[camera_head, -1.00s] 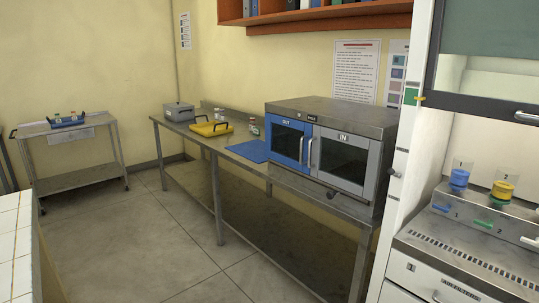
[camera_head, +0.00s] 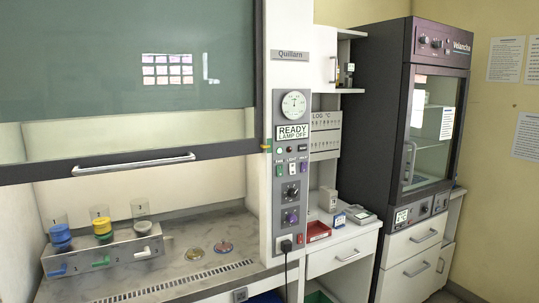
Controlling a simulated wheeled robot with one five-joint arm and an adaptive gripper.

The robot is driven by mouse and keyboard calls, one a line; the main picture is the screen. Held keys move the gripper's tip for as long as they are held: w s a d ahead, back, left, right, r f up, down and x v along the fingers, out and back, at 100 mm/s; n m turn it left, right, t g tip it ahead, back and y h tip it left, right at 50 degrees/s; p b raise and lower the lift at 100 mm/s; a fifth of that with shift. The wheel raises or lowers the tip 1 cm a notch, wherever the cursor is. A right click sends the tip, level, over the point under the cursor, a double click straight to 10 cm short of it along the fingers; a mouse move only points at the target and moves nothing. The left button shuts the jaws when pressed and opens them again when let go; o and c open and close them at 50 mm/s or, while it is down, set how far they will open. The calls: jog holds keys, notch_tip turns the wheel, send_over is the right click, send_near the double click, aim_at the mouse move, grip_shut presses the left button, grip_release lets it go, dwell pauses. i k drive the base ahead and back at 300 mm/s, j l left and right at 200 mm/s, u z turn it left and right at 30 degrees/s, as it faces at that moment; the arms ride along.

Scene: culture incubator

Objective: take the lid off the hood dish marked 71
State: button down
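Two small round dishes lie on the fume hood's worktop: one yellowish-green dish (camera_head: 194,254) and, to its right, one reddish-blue dish (camera_head: 223,248). They lie apart, close to the slotted grille. Both are too small to read a number on, so I cannot tell which is marked 71, or whether each has its lid on. My gripper is not in view.
The hood's sash (camera_head: 130,165) is raised above the worktop. A metal stand (camera_head: 105,257) with coloured levers fills the left, with blue and yellow stacks on it. Right of the hood are a control panel (camera_head: 292,165), a white counter (camera_head: 340,245) and a dark cabinet (camera_head: 430,120).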

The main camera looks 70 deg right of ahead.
aim_at(194, 251)
jog(key=z, duration=2.3)
